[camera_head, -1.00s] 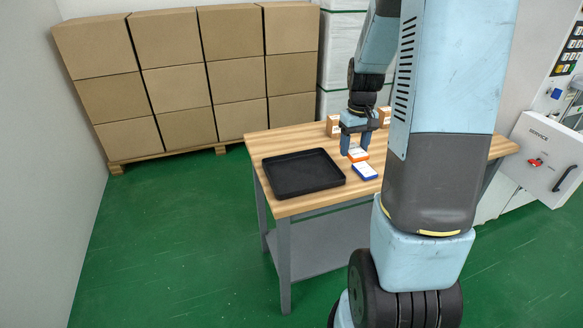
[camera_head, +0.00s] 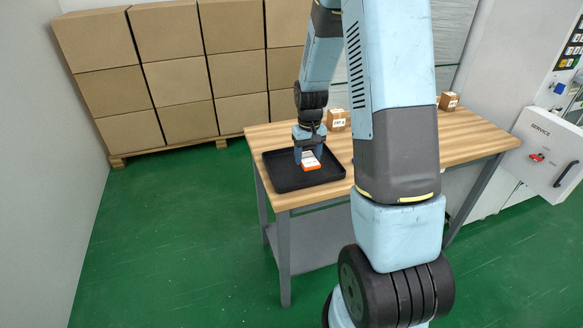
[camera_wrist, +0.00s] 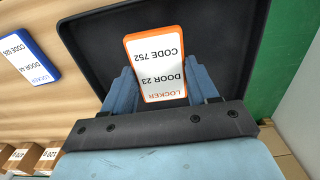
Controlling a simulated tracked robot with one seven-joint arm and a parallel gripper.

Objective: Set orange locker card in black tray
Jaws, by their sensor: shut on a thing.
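The orange-edged locker card (camera_head: 311,162) is white on top. In the wrist view the card (camera_wrist: 157,66) reads "LOCKER DOOR 23 CODE 752". My gripper (camera_head: 310,154) is shut on it, with one finger on each side in the wrist view (camera_wrist: 163,88). The black tray (camera_head: 272,172) lies on the wooden table. The card and fingertips are over the tray's right half, inside its rim as seen from the head camera. I cannot tell whether the card touches the tray floor. The tray also fills the background behind the card in the wrist view (camera_wrist: 97,38).
Small brown boxes stand on the table, one behind the tray (camera_head: 336,119) and one farther right (camera_head: 449,101). Large cartons (camera_head: 170,80) are stacked behind the table (camera_head: 470,130).

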